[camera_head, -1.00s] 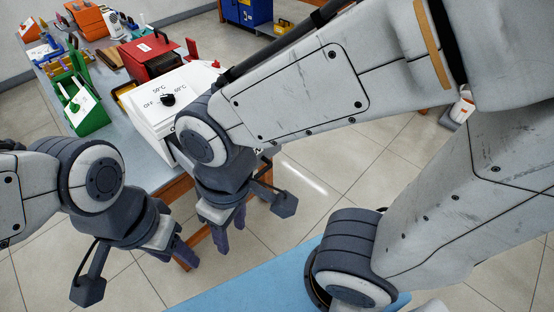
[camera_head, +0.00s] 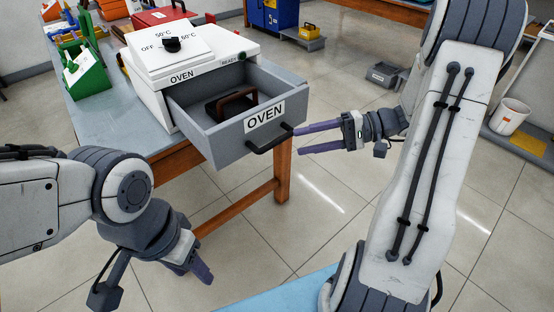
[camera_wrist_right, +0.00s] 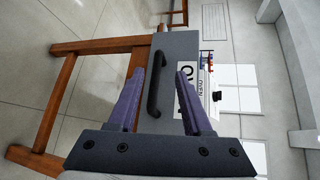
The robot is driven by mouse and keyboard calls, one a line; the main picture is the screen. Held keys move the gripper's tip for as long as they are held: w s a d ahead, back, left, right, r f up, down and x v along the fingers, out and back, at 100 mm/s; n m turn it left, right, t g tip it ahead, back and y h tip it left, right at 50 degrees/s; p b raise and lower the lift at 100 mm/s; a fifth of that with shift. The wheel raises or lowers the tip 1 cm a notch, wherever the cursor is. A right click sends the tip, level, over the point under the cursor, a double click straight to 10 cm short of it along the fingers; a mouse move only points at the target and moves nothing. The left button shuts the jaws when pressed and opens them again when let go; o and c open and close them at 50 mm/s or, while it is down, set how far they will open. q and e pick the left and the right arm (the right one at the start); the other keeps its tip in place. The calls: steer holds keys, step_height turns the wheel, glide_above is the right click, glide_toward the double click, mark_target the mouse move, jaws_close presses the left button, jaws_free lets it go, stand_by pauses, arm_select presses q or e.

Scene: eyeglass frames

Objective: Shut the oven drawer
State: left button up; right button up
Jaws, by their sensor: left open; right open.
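The oven (camera_head: 200,72) is a white box with a dial on top, standing on the workbench. Its grey drawer (camera_head: 215,143) is pulled out toward the front right, with a brown glasses frame (camera_head: 232,102) inside. The drawer front has an OVEN label and a black handle (camera_head: 270,139). My right gripper (camera_head: 298,140) is open, its fingers pointing left at the handle end. In the right wrist view the handle (camera_wrist_right: 155,84) shows between and beyond the open fingers (camera_wrist_right: 158,95). Whether they touch it I cannot tell. My left gripper (camera_head: 202,278) is open and empty, low in front of the bench.
Green (camera_head: 85,72) and red (camera_head: 158,17) boxes stand on the workbench (camera_head: 105,118) behind and left of the oven.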

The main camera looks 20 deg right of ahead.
mark_target(281, 142)
steer(key=w+a+f, duration=0.1)
steer(key=a, duration=0.1)
steer(key=w+a+t+b, duration=0.1)
steer(key=w, duration=0.1)
steer(key=w+a+f+m+t, duration=0.1)
steer(key=a, duration=0.1)
steer(key=shift+w+a+f, duration=0.3)
steer(key=shift+w+f, duration=0.05)
jaws_close()
stand_by(1.5)
